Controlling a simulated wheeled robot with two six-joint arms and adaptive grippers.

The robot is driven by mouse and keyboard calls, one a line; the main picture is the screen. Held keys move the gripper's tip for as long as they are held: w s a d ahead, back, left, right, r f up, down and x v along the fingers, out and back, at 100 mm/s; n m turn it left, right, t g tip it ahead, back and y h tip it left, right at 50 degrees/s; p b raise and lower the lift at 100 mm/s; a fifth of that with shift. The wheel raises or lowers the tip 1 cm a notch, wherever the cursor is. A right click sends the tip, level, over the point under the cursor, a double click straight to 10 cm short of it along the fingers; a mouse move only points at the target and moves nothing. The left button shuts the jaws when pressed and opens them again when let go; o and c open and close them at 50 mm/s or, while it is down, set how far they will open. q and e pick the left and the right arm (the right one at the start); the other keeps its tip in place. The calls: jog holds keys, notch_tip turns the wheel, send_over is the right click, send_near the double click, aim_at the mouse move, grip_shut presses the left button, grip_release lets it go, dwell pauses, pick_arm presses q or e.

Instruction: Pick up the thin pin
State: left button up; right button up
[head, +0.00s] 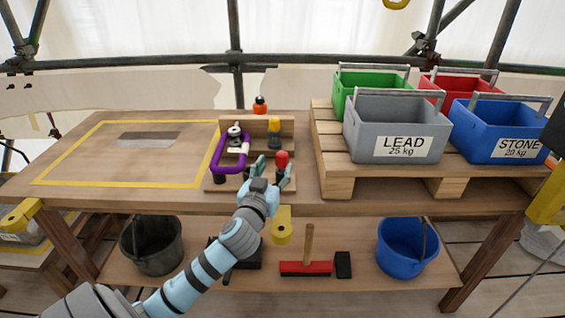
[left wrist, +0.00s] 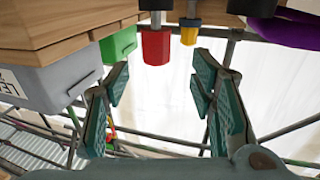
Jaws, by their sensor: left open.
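A wooden rack (head: 208,184) on the bench holds a red-topped piece (head: 282,158), a yellow-topped piece (head: 274,126) and a purple curved handle (head: 216,154). I cannot tell which is the thin pin; any shafts are mostly hidden. My left gripper (head: 272,171) is open and empty at the rack's front, just by the red top. In the left wrist view, which looks upside down, the red top (left wrist: 156,46) lies just beyond the gap between the fingers (left wrist: 160,84), apart from them. The yellow top (left wrist: 190,33) is farther off. My right gripper is out of view.
A pallet (head: 385,182) with grey (head: 362,143), green (head: 350,82), red and blue (head: 478,138) crates stands close right of the rack. An orange-and-black object (head: 260,105) stands behind the rack. The yellow-outlined bench area (head: 90,165) to the left is mostly clear.

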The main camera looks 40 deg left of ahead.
aim_at(280, 159)
pick_arm(q)
jog(key=x, duration=0.6)
jog(key=shift+w+d+b, duration=0.15)
jog(key=shift+w+b, duration=0.15)
jog(key=shift+b, duration=0.1)
jog(key=shift+r, duration=0.1)
grip_shut()
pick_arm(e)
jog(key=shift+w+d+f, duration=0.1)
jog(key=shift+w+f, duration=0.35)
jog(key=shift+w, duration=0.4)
